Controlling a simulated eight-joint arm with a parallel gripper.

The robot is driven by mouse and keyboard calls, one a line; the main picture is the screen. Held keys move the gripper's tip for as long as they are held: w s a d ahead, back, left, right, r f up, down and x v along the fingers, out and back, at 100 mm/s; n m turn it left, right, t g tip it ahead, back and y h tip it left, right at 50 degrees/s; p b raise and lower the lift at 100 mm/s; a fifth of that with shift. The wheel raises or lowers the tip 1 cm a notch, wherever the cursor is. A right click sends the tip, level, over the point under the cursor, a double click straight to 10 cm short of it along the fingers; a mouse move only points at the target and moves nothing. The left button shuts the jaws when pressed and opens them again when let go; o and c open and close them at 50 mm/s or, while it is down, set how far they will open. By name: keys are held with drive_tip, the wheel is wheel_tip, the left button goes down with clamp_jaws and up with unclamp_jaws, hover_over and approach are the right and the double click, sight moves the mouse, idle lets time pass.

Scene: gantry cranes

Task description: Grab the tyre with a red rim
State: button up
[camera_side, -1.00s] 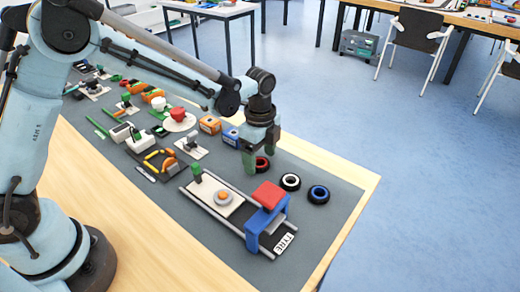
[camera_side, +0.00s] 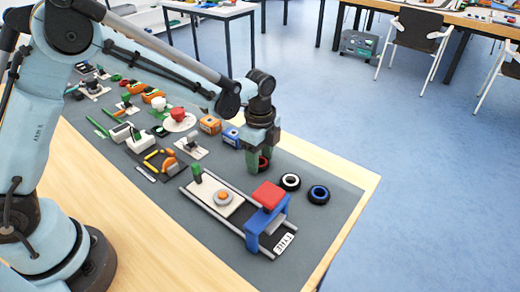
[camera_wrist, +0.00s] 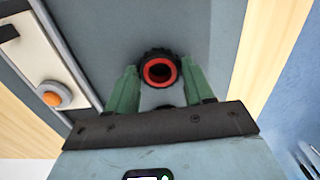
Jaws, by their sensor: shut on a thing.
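The tyre with a red rim (camera_wrist: 159,58) is a black tyre with a bright red ring, near the top middle of the wrist view. It also shows in the side view (camera_side: 265,163), partly hidden by a finger. My gripper (camera_side: 259,164) points down at the grey mat, with its green fingers low around this tyre. In the wrist view my gripper (camera_wrist: 159,72) has one finger on each side of the tyre, shut on it. The tyre seems to be at mat level; I cannot tell if it is lifted.
A white-rimmed tyre (camera_side: 290,182) and a blue-rimmed tyre (camera_side: 318,194) lie to the right. A crane with a blue frame and red top (camera_side: 268,196) stands in front, by a sign reading TYRE (camera_side: 284,243). Orange and blue boxes (camera_side: 230,137) stand to the left. The mat's right end is clear.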

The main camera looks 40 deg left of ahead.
wheel_tip(320, 180, up, 7)
drive_tip(key=shift+r, duration=0.15)
idle(0.5)
